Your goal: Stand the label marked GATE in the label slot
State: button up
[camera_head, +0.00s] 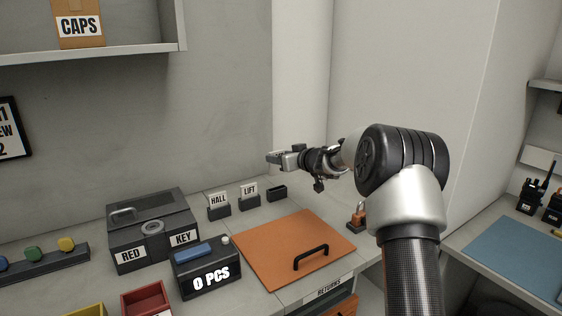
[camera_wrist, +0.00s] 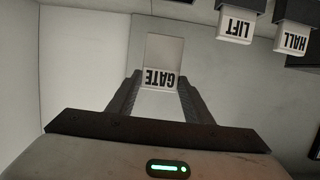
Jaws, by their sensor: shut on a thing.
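The white label marked GATE (camera_wrist: 160,66) is between the fingers of my gripper (camera_wrist: 158,88) in the wrist view. Its lettering appears upside down there. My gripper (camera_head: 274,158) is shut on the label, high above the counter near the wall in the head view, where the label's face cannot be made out. A small black label slot (camera_head: 277,193) with no label in it stands on the counter, below my gripper and apart from it. Two similar slots to its left hold the labels LIFT (camera_head: 249,190) and HALL (camera_head: 218,200), both upright.
An orange board (camera_head: 270,243) with a black handle lies in front of the slots. A dark key box (camera_head: 150,222) and a 0 PCS counter box (camera_head: 207,274) stand to the left. A shelf (camera_head: 95,57) juts from the wall at upper left. A small orange-and-black object (camera_head: 356,218) stands near my arm.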

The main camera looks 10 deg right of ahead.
aim_at(278, 168)
jog(key=shift+f+b, duration=2.2)
jog(key=shift+b, duration=0.65)
jog(key=shift+b, duration=2.1)
jog(key=shift+f+b, duration=1.35)
jog(key=shift+b, duration=0.55)
jog(key=shift+f+b, duration=0.4)
jog(key=shift+f, duration=0.85)
jog(key=o, duration=1.1)
jog(key=shift+s+d, duration=0.1)
